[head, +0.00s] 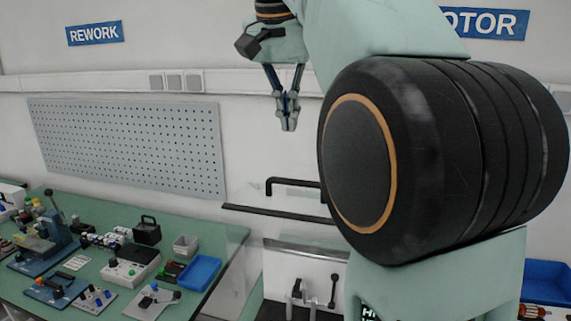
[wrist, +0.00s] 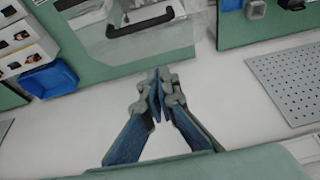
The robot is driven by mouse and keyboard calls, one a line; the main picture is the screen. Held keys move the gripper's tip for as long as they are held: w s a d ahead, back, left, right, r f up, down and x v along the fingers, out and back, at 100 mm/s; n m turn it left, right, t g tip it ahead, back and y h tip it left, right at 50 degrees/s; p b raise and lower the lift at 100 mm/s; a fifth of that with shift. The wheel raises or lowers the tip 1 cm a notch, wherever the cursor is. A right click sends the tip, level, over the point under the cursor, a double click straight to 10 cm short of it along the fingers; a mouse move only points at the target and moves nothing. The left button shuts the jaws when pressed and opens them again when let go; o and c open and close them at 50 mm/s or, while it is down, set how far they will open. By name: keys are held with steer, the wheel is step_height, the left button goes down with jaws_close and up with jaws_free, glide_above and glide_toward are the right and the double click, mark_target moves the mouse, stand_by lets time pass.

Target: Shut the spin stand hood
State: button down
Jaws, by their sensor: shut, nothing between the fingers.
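The spin stand hood (head: 278,212) shows in the head view as a dark edge bar with a black handle (head: 293,183) above it. It appears raised over the pale stand body (head: 282,262). My arm covers its right part. In the wrist view, a clear panel (wrist: 170,38) with the black handle (wrist: 140,21) lies beyond my fingertips. My gripper (head: 289,123) is shut and empty, pointing down above the handle and apart from it. It also shows in the wrist view (wrist: 159,80), with its fingertips together.
A green bench (head: 228,238) at left holds tools, fixtures and a blue tray (head: 199,272). A perforated panel (head: 125,145) hangs on the wall behind. A blue bin (head: 546,283) stands at the right. The air around my gripper is clear.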

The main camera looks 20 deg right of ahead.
steer(key=b, duration=0.1)
glide_above(287, 196)
steer(key=w+d, duration=0.2)
steer(key=f, duration=0.7)
steer(key=shift+w+a, duration=0.1)
steer(key=shift+w, duration=0.1)
steer(key=shift+s+a+f, duration=0.45)
steer(key=shift+s+a, duration=0.05)
steer(key=shift+s, duration=0.25)
steer(key=shift+s+a+f+b, duration=0.35)
steer(key=shift+s+f, duration=0.1)
steer(key=shift+f, duration=0.1)
